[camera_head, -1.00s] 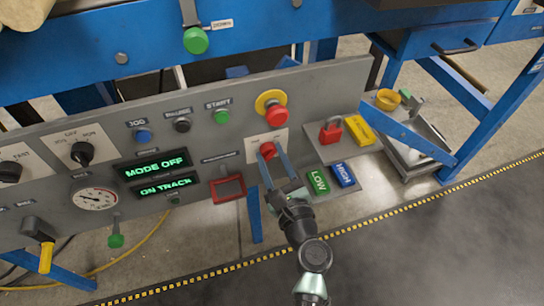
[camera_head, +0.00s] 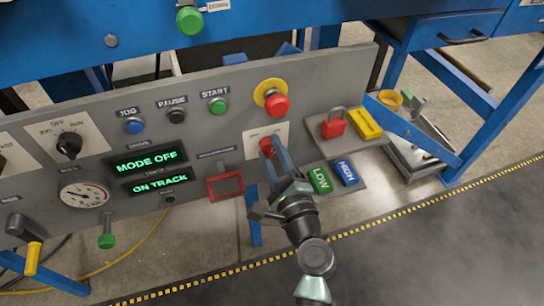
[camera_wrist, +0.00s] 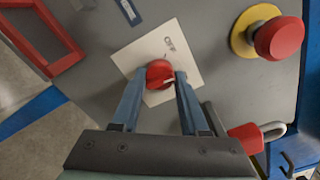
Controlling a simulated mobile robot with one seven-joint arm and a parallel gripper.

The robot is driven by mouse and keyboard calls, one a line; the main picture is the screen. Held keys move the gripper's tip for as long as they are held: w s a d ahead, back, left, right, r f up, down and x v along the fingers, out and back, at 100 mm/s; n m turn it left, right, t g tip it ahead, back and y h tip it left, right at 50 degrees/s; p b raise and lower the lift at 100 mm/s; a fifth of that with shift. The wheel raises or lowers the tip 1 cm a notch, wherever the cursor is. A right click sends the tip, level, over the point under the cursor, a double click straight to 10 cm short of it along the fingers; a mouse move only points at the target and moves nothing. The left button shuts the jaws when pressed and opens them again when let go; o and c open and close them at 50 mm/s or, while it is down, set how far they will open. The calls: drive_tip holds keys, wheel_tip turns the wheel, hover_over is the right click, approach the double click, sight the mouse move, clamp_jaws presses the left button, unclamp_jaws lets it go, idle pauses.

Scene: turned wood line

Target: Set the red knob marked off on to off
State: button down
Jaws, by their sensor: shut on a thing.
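The red knob (camera_head: 267,144) sits on a white plate (camera_head: 280,132) on the grey panel, below the red emergency button. In the wrist view the knob (camera_wrist: 159,74) has a pale pointer line toward its lower right. The plate's small print in that view (camera_wrist: 183,57) is too small to read surely. My gripper (camera_head: 272,152) reaches up to the knob from below. In the wrist view its two blue fingers (camera_wrist: 158,80) lie on either side of the knob and are shut on it. The knob's lower sides are partly hidden by the fingers.
A red mushroom button (camera_head: 276,104) on a yellow ring is just above. A red-framed box (camera_head: 225,186) is left of the knob. A shelf at right bears a red padlock (camera_head: 334,123), a yellow block (camera_head: 366,123), and green LOW (camera_head: 320,180) and blue HIGH (camera_head: 347,173) blocks.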

drive_tip(key=n+b, duration=0.3)
drive_tip(key=n, duration=0.3)
drive_tip(key=shift+f+n+b, duration=0.15)
drive_tip(key=shift+n+b, duration=0.15)
drive_tip(key=shift+b, duration=0.1)
drive_tip(key=shift+n+b, duration=1.15)
drive_tip(key=shift+n, duration=0.75)
drive_tip(key=shift+c, duration=2.1)
unclamp_jaws()
drive_tip(key=shift+r, duration=0.2)
drive_tip(key=p+v, duration=0.1)
drive_tip(key=v, duration=1.2)
